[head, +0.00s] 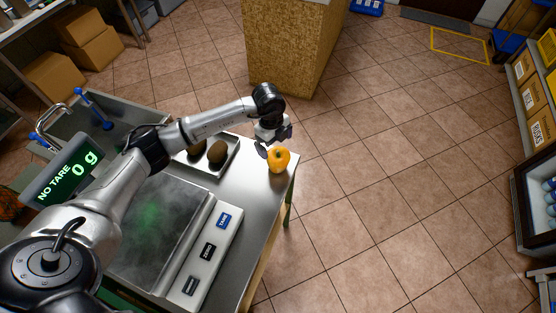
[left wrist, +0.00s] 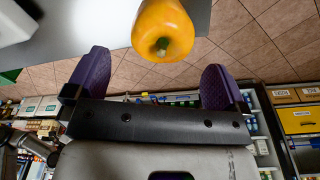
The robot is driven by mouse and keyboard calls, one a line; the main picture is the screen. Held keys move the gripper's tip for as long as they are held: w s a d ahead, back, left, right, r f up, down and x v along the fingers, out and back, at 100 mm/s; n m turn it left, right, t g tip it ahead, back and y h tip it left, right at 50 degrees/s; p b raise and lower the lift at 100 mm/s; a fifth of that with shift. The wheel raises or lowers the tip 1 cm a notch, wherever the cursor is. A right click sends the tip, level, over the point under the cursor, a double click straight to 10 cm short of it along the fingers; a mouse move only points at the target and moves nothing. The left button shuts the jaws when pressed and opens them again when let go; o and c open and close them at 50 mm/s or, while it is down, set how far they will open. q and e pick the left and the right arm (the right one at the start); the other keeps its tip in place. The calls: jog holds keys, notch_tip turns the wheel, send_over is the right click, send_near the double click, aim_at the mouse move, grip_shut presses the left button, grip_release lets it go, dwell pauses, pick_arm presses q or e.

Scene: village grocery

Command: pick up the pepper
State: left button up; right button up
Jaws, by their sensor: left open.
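A yellow-orange pepper (head: 278,160) stands at the right edge of the metal counter (head: 258,196) in the head view. In the left wrist view the pepper (left wrist: 163,30) is at the top middle, its green stem facing the camera. My left gripper (head: 273,141) is right by the pepper, at its far side in the head view. In the left wrist view its two purple fingers (left wrist: 155,82) are wide apart with nothing between them, and the pepper lies just beyond their tips. Whether a finger touches it cannot be told. My right gripper is in neither view.
A tray (head: 232,160) with brown round items sits left of the pepper. A scale (head: 160,230) reading 0 g fills the near counter, with a sink (head: 70,130) behind. A chipboard block (head: 283,50) stands beyond; tiled floor lies right.

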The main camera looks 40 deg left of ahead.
aim_at(278, 157)
pick_arm(q)
jog(key=shift+w+d+f+b, duration=0.1)
jog(key=shift+d+f+b, duration=0.1)
jog(key=shift+f, duration=1.15)
jog(key=shift+w+d+f+b, duration=0.1)
jog(key=shift+d+f, duration=0.05)
jog(key=shift+f, duration=1.15)
jog(key=shift+d+f+b, duration=0.15)
jog(key=shift+d+f, duration=0.05)
jog(key=shift+f, duration=1.15)
jog(key=shift+c, duration=0.4)
jog(key=c, duration=0.7)
jog(key=shift+r, duration=0.15)
